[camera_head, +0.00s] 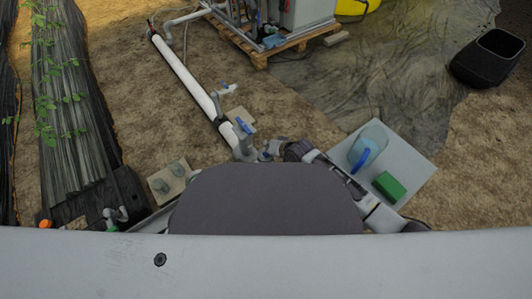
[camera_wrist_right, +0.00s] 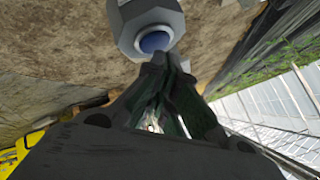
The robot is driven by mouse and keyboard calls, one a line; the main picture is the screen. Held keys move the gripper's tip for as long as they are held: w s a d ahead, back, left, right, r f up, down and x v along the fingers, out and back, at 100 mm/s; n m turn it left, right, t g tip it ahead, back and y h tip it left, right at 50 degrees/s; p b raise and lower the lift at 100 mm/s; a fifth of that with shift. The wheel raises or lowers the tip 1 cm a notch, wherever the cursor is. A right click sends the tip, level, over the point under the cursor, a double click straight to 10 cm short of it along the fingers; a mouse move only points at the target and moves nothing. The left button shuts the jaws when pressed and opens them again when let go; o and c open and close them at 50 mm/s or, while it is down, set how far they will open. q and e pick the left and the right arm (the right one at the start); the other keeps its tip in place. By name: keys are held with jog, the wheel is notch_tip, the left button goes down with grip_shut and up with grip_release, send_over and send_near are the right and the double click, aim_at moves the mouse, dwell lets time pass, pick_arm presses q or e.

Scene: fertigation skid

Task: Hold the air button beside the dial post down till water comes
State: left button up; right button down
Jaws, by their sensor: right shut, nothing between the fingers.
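The air button (camera_wrist_right: 153,41) is a blue round cap set in a grey hexagonal fitting (camera_wrist_right: 130,22) at the top of the right wrist view. My right gripper (camera_wrist_right: 165,60) is shut and empty, with its fingertips at the lower edge of the blue cap. I cannot tell whether they touch or press it. In the head view my right gripper (camera_head: 267,153) is small, beside a grey upright fitting (camera_head: 243,148) on the pipe. No dial can be made out, and no water shows.
A skid on a pallet (camera_head: 262,58) and a black bin (camera_head: 490,58) stand farther back.

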pick_arm(q)
jog(key=shift+w+r, duration=0.2)
jog(key=shift+w, duration=0.05)
jog(key=shift+w+r, duration=0.1)
jog(key=shift+w, duration=0.1)
pick_arm(e)
jog(key=shift+f, duration=0.1)
pick_arm(q)
jog(key=shift+s, duration=0.1)
pick_arm(e)
jog(key=shift+f, duration=0.1)
pick_arm(q)
jog(key=shift+s+f, duration=0.3)
jog(key=shift+s, duration=0.1)
pick_arm(e)
jog(key=shift+f, duration=0.2)
pick_arm(q)
jog(key=shift+w+r, duration=0.35)
jog(key=shift+w, duration=0.2)
jog(key=shift+s+f, duration=0.1)
jog(key=shift+s, duration=0.1)
jog(key=shift+s+f, duration=0.2)
jog(key=shift+s, duration=0.15)
